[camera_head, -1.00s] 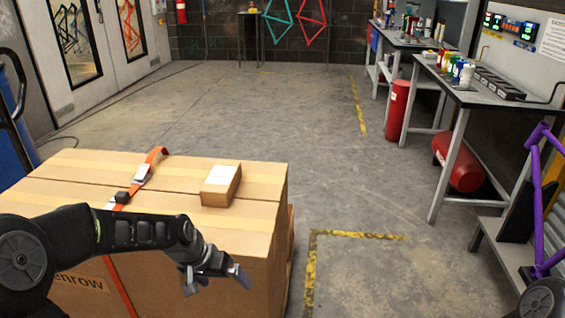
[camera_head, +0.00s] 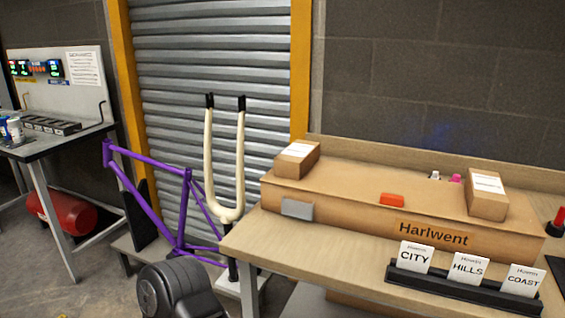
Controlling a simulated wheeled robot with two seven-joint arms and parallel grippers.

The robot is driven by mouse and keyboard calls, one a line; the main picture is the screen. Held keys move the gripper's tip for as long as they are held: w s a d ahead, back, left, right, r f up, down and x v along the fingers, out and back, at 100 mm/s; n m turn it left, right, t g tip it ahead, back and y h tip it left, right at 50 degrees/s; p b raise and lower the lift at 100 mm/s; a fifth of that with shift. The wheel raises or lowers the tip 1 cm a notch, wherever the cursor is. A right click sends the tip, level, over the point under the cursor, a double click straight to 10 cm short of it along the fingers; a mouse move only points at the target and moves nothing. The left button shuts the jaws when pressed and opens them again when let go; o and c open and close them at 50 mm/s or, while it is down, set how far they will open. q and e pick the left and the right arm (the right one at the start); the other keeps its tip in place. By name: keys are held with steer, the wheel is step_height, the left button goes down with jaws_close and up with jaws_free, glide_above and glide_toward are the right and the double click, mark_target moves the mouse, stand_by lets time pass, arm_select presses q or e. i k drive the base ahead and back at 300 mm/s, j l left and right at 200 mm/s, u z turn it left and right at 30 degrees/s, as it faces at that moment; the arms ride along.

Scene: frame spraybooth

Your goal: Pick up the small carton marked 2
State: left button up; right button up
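Two small brown cartons with white labels rest on a long brown box (camera_head: 370,200) lettered "Harlwent", which lies on a wooden bench (camera_head: 262,240). One small carton (camera_head: 297,160) sits at the box's left end, the other small carton (camera_head: 487,196) near its right end. The print on their labels is too small to read, so I cannot tell which, if either, is marked 2. Neither of my grippers is in view. Only a black part of my own arm shows at the bottom left.
A black holder (camera_head: 450,283) with CITY, HILLS and COAST cards stands at the bench front. An orange block (camera_head: 392,200) is on the long box. A purple bike frame (camera_head: 150,172) and a cream fork (camera_head: 224,170) stand left of the bench, before a grey shutter (camera_head: 215,60).

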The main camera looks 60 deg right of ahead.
mark_target(297, 160)
steer(key=z, duration=2.75)
steer(key=j, duration=0.75)
steer(key=i+j, duration=0.15)
steer(key=j, duration=0.6)
